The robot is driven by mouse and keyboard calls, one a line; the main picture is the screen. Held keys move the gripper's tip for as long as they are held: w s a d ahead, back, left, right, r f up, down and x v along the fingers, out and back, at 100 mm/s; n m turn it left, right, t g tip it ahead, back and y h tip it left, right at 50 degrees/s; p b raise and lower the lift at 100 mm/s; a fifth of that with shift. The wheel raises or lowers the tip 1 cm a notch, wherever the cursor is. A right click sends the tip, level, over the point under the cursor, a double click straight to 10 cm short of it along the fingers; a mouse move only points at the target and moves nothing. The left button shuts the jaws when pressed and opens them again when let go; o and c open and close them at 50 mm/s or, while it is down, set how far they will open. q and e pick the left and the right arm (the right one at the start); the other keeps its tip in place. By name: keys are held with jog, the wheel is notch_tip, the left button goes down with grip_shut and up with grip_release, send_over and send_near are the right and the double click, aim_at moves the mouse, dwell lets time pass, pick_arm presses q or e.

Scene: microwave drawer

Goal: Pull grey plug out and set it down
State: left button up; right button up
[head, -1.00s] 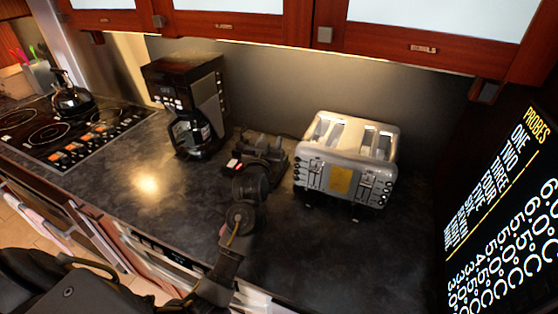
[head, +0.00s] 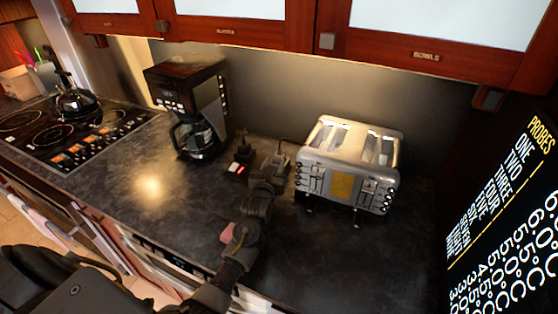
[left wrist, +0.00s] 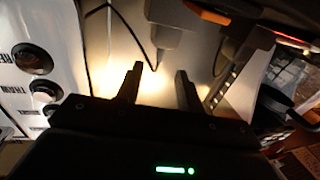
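The grey plug (left wrist: 167,38) shows at the top of the left wrist view, seated end upward, with its cord near it. In the head view a grey shape by the toaster (head: 283,155) looks like the same plug, partly hidden by my arm. My left gripper (head: 266,170) is close in front of it. In the left wrist view my left gripper (left wrist: 160,82) has its two fingers apart, with nothing between them. The fingertips are just short of the plug and not around it. My right gripper is not in view.
A black plug (head: 243,154) stands beside a red-lit switch, left of my gripper. The silver toaster (head: 347,165) is close on the right. The coffee maker (head: 188,110) stands on the left. The front of the counter (head: 350,260) is clear.

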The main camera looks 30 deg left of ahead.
aim_at(279, 151)
pick_arm(q)
jog(key=p+x, duration=0.1)
jog(key=x, duration=0.4)
jog(key=shift+w+r, duration=0.1)
jog(key=shift+w+a+p, duration=0.15)
jog(key=shift+w+p, duration=0.15)
jog(key=shift+w, duration=0.1)
grip_shut()
